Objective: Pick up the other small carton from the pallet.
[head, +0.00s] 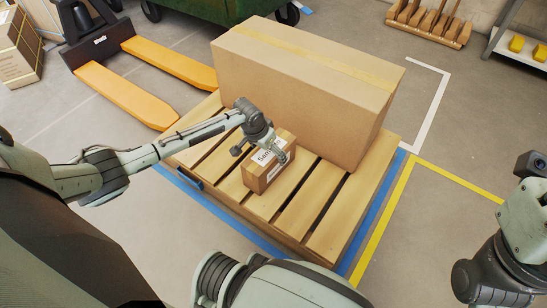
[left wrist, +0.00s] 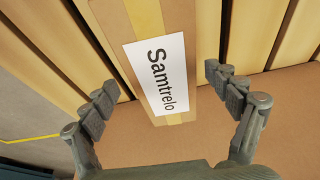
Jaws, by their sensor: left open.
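The small carton (head: 258,181), brown with a white label, stands on the wooden pallet (head: 325,235) in front of the large carton. My left gripper (head: 264,147) is over its top, near the large carton's side. In the left wrist view, the small carton (left wrist: 177,20) lies between the open fingers of my left gripper (left wrist: 160,82), its label reading "Samtrelo". Gaps show between the fingers and the carton on both sides. The gripper partly hides the carton in the head view. My right arm is at the right edge of the head view; its fingers do not show.
A large carton (head: 300,95) fills the back of the pallet, close behind the small one. A pallet jack with orange forks (head: 120,95) is at the upper left. Other boxes (head: 15,50) stand at the far left. The pallet's front right slats are bare.

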